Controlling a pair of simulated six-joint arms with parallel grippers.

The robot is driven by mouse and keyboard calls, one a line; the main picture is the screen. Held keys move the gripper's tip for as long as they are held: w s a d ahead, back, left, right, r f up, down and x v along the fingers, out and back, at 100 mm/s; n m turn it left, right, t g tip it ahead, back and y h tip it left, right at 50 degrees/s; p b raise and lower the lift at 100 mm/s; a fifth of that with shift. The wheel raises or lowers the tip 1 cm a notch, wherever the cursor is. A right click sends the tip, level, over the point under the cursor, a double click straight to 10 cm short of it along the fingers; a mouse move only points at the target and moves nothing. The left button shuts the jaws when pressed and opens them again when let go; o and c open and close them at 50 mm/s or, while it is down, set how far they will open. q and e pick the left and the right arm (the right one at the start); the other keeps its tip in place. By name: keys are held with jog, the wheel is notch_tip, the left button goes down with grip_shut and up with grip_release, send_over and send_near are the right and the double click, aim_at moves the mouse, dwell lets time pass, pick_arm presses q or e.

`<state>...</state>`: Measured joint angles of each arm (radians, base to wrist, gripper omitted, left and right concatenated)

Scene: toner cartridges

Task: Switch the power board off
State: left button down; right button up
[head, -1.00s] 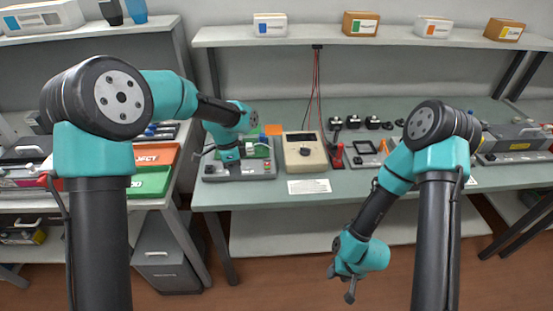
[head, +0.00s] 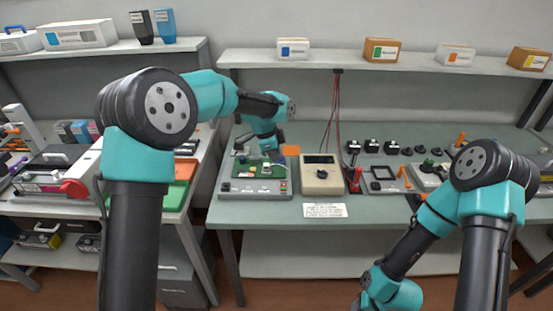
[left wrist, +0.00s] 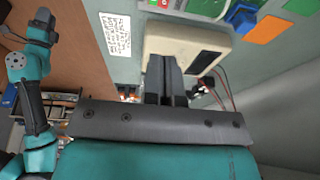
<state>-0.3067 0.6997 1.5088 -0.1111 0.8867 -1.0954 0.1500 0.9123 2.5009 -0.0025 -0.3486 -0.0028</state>
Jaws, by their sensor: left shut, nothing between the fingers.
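The power board (head: 255,189) appears to be the grey unit on the bench carrying a green circuit board (head: 257,167). A dark knob is on its front left and small red and dark controls on its front right; the switch position is too small to tell. My left gripper (head: 240,143) is above the back of this unit in the head view. In the left wrist view my left gripper (left wrist: 166,68) is shut and empty, its fingers in front of a beige meter (left wrist: 172,40). My right gripper is low, its fingers cut off by the bottom edge.
The beige meter (head: 322,181) stands right of the unit, with red leads behind. An orange card (head: 291,150) is between them at the back. A white label (head: 325,210) lies at the front edge. A shelf with boxes (head: 380,50) is above the bench.

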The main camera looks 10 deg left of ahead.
aim_at(284, 185)
pick_arm(q)
jog(key=x, duration=0.8)
jog(key=a+x, duration=0.1)
jog(key=x, duration=0.3)
jog(key=shift+w+f, duration=0.15)
jog(key=shift+f, duration=0.1)
jog(key=shift+a, duration=0.1)
